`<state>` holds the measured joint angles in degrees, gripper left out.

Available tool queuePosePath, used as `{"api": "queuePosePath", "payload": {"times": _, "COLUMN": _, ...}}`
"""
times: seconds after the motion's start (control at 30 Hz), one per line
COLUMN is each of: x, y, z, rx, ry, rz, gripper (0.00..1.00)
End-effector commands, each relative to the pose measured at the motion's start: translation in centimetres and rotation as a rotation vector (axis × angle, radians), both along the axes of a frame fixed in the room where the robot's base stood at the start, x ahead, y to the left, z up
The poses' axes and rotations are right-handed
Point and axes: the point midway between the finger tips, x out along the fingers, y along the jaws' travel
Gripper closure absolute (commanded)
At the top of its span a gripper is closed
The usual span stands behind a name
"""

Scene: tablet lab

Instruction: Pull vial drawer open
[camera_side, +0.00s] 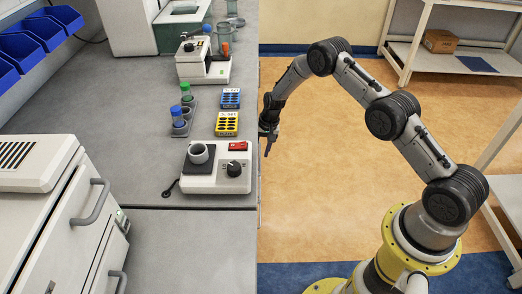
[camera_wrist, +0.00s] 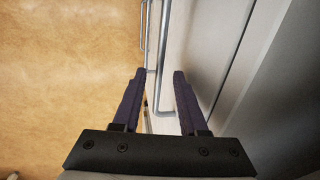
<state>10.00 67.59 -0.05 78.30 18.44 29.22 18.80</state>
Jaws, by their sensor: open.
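In the wrist view, a pale drawer front (camera_wrist: 192,35) carries a long metal bar handle (camera_wrist: 165,40). A second bar handle (camera_wrist: 143,25) shows just left of it. No label shows which drawer holds vials. My gripper (camera_wrist: 158,73) is open, its two dark fingers apart, and the nearer handle appears between the fingertips. Whether they touch it cannot be told. In the side view, my gripper (camera_side: 267,146) hangs just past the bench's right edge, fingers pointing down. The bench's front face is hidden there.
The bench (camera_side: 110,95) carries a white hotplate device (camera_side: 215,180), yellow (camera_side: 227,123) and blue (camera_side: 231,98) vial racks, and capped tubes (camera_side: 187,92). A white cabinet (camera_side: 75,210) with bar handles stands lower left.

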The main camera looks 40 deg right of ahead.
Motion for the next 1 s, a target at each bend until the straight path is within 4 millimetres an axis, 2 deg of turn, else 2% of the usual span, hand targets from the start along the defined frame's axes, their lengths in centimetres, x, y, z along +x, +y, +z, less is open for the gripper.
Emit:
{"api": "queuePosePath", "payload": {"times": 0.1, "x": 0.00, "y": -0.01, "z": 0.02, "rx": 0.000, "ry": 0.000, "rz": 0.000, "gripper": 0.60}}
{"api": "queuePosePath", "payload": {"times": 0.33, "x": -0.01, "y": -0.01, "z": 0.03, "rx": 0.000, "ry": 0.000, "rz": 0.000, "gripper": 1.00}}
{"api": "queuePosePath", "payload": {"times": 1.0, "x": 0.00, "y": 0.00, "z": 0.06, "rx": 0.000, "ry": 0.000, "rz": 0.000, "gripper": 1.00}}
